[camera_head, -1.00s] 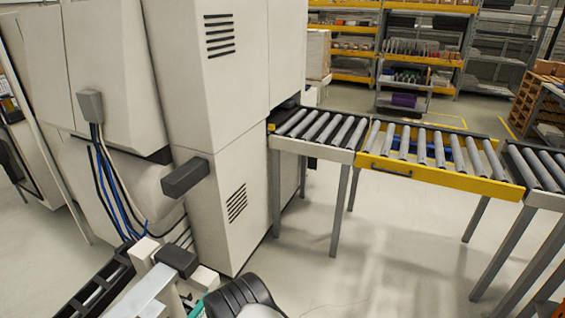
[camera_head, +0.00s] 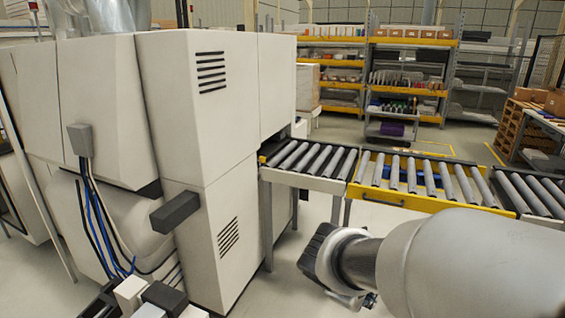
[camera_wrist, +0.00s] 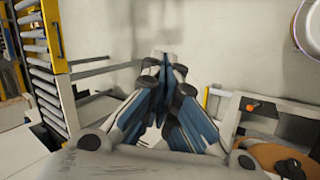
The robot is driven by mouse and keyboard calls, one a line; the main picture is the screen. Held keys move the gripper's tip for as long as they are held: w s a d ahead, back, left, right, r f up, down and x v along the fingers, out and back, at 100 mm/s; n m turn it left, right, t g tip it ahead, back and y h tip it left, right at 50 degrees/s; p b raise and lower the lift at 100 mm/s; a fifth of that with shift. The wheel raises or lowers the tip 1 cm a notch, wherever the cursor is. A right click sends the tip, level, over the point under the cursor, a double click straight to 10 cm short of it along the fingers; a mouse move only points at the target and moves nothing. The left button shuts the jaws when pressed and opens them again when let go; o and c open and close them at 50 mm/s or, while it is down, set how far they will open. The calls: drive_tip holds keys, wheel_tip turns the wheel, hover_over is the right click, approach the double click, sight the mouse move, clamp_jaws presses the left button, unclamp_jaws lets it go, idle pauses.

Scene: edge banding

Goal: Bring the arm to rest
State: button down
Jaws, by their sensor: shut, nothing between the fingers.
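My gripper (camera_wrist: 170,68) shows in the wrist view with its blue and grey fingers brought together at the tips. Nothing is between them, and they point over bare pale floor. In the head view my arm (camera_head: 450,265) reaches in from the lower right corner, its pale link ending in a dark wrist part in front of the roller conveyor (camera_head: 410,180).
A large white machine (camera_head: 215,130) with a dark protruding block (camera_head: 172,212) fills the left. The conveyor with a yellow frame runs right from it. Shelving (camera_head: 410,60) stands at the back. In the wrist view, conveyor rollers (camera_wrist: 45,75) lie at the left.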

drive_tip(key=s+a+r+m+y, duration=0.1)
drive_tip(key=s+m, duration=0.4)
drive_tip(key=s, duration=0.5)
drive_tip(key=s+a+r+m+y, duration=0.1)
drive_tip(key=s+r+m+y, duration=0.3)
drive_tip(key=s, duration=0.6)
drive_tip(key=shift+s+a+m, duration=0.25)
drive_tip(key=shift+a+m, duration=0.05)
drive_tip(key=shift+m, duration=0.3)
drive_tip(key=shift+a, duration=0.15)
